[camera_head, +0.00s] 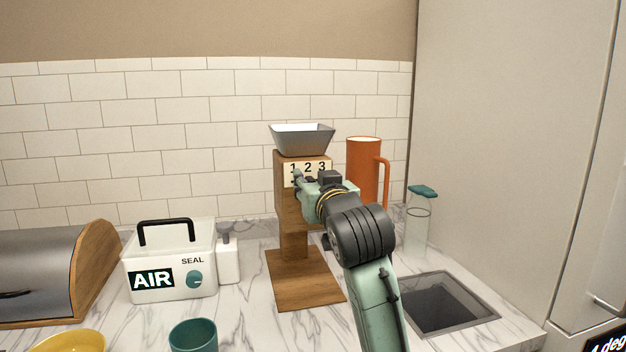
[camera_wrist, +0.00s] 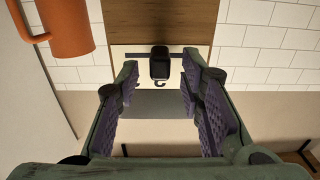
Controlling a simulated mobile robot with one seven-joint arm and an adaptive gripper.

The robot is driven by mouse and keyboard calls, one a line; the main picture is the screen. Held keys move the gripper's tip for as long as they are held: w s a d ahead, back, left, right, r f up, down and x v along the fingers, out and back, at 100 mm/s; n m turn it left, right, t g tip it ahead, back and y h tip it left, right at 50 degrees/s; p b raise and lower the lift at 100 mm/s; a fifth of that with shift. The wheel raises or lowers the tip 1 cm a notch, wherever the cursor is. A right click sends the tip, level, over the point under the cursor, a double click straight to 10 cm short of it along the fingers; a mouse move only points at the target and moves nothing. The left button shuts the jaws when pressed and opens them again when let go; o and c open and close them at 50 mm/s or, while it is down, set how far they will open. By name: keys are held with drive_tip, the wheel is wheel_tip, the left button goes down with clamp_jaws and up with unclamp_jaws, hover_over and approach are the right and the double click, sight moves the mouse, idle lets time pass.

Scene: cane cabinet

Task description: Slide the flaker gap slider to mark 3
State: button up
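The flaker (camera_head: 287,240) is a wooden stand with a grey hopper (camera_head: 302,139) on top and a white plate (camera_head: 291,172) marked 1, 2, 3. In the wrist view, which looks upside down, the black slider knob (camera_wrist: 160,63) sits in a dark horizontal slot near the middle of the plate (camera_wrist: 120,56). My gripper (camera_wrist: 160,78) is open, with one purple-padded finger on each side of the knob and gaps between. The numerals there are partly hidden, so the exact mark at the knob is unclear. In the head view my gripper (camera_head: 309,182) covers the plate's lower part.
An orange mug (camera_head: 363,172) stands close behind and right of the flaker, also in the wrist view (camera_wrist: 68,28). A glass bottle (camera_head: 417,230) and a sink (camera_head: 440,303) are at right. A white AIR sealer (camera_head: 170,260) and teal cup (camera_head: 193,337) are at left.

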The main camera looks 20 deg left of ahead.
clamp_jaws()
idle(0.4)
idle(0.4)
